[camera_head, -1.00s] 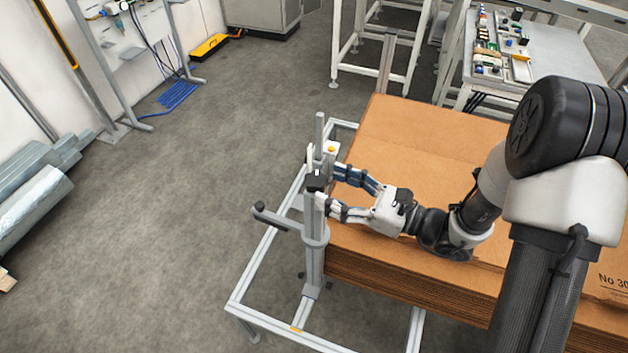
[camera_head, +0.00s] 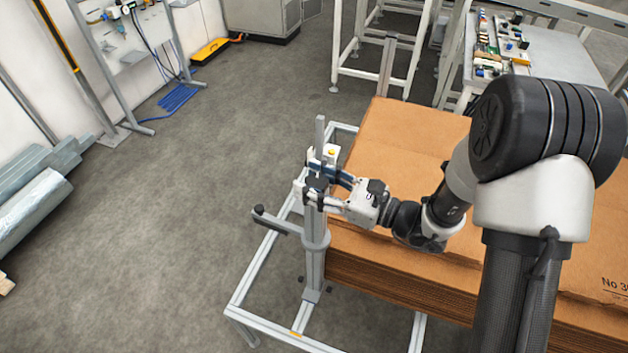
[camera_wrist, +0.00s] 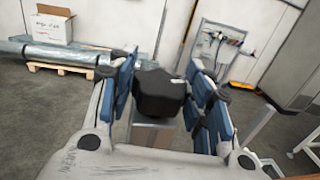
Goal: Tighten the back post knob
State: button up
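The back post knob (camera_wrist: 158,93) is black and lobed. It sits near the top of the grey metal post (camera_head: 315,228). In the wrist view it lies between the blue finger pads of my gripper (camera_wrist: 160,80), one finger on each side. In the head view my gripper (camera_head: 312,180) reaches in from the right, with its fingers on both sides of the dark knob (camera_head: 317,183). The fingers stand apart around the knob, close to its sides. I cannot tell whether either pad touches it. The knob's underside is hidden.
A handle bar (camera_head: 275,220) sticks out left from the post. A white part with a yellow button (camera_head: 330,152) sits just behind the knob. Stacked cardboard (camera_head: 400,135) lies right of the post, under my arm.

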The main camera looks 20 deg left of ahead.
jog(key=c, duration=0.6)
jog(key=shift+o, duration=0.2)
jog(key=shift+m+t+h, duration=0.5)
jog(key=shift+m+t, duration=0.6)
jog(key=shift+t, duration=0.6)
jog(key=shift+w+m+t, duration=0.1)
jog(key=shift+m+t, duration=0.3)
jog(key=shift+t, duration=0.1)
jog(key=o, duration=1)
jog(key=shift+o, duration=0.2)
jog(key=shift+d, duration=0.15)
jog(key=v, duration=1.1)
jog(key=shift+s+d, duration=0.25)
jog(key=shift+d, duration=0.05)
